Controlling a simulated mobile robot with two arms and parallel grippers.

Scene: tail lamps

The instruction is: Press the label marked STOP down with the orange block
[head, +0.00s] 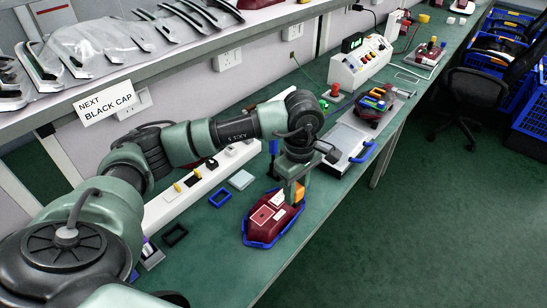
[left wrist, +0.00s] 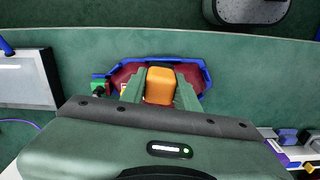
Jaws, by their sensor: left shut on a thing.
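My left gripper (head: 295,187) points down over the dark red tail lamp (head: 256,232) and is shut on the orange block (head: 299,192). The block also shows between the two green fingers in the left wrist view (left wrist: 160,84). The lamp lies in a blue-rimmed holder (head: 246,240) on the green bench. A white label (head: 278,199) stands out on the lamp beside the block, and a pale-edged marking (head: 262,215) is on the lamp's top. I cannot read STOP on either. Whether the block touches the label or lamp cannot be told. My right gripper is not in view.
A white strip with small parts (head: 200,180) runs along the wall side. Blue (head: 220,197) and black (head: 174,235) frames lie left of the lamp. A silver plate with blue handles (head: 345,143) and a control box (head: 360,62) stand farther back. A shelf overhangs upper left.

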